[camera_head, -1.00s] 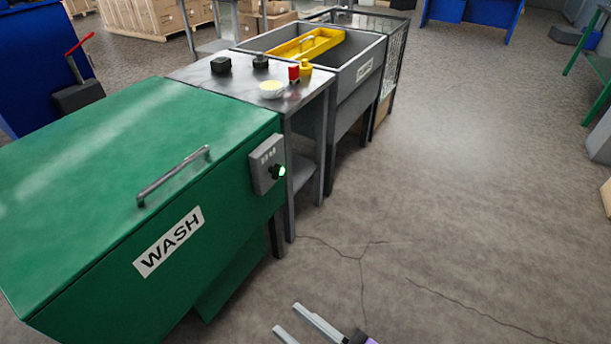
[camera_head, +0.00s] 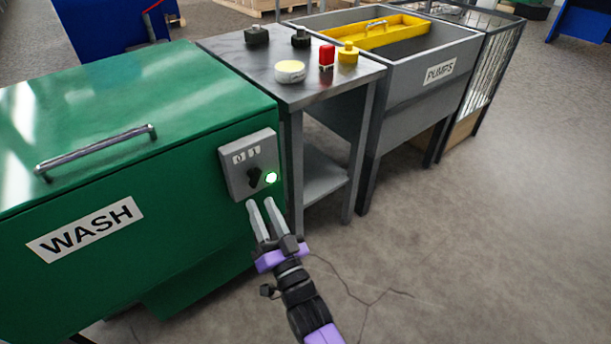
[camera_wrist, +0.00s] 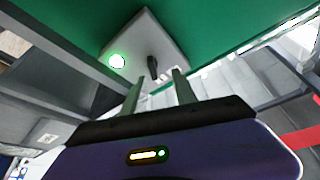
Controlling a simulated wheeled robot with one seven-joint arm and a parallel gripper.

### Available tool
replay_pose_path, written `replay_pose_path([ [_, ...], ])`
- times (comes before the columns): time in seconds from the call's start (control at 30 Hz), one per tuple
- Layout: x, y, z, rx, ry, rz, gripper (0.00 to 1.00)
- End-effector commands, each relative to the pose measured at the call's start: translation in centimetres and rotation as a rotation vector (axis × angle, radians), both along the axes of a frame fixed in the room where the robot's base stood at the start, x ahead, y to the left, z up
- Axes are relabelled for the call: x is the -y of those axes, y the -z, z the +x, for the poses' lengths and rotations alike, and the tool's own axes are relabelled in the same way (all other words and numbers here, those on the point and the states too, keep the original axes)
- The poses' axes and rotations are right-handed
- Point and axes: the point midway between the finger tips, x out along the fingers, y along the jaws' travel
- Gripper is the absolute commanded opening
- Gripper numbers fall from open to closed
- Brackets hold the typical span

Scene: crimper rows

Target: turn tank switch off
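The green wash tank (camera_head: 180,200) with a WASH label stands at the left in the head view. A grey switch box (camera_head: 236,180) is fixed to its front near the right end. On it is a black knob (camera_head: 254,177) beside a lit green lamp (camera_head: 271,178). In the wrist view the knob (camera_wrist: 152,66) and the lit lamp (camera_wrist: 117,61) show just beyond the fingers. My gripper (camera_head: 260,204) is just below the switch box. Its two fingers (camera_wrist: 158,84) are apart with nothing between them. I cannot tell whether they touch the box.
A metal table (camera_head: 225,44) with a red block (camera_head: 326,56), a yellow part (camera_head: 347,53), a round pale dish (camera_head: 290,71) and black parts stands right of the tank. A grey PUMPS sink (camera_head: 410,90) stands beyond. The floor at the right (camera_head: 500,220) is clear.

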Motion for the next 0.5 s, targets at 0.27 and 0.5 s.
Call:
replay_pose_path([
  [0.27,0.0,0.7,0.2,-0.025,-0.024,0.066,0.34],
  [0.5,-1.2,-0.4,3.2,-0.025,-0.022,0.066,0.34],
])
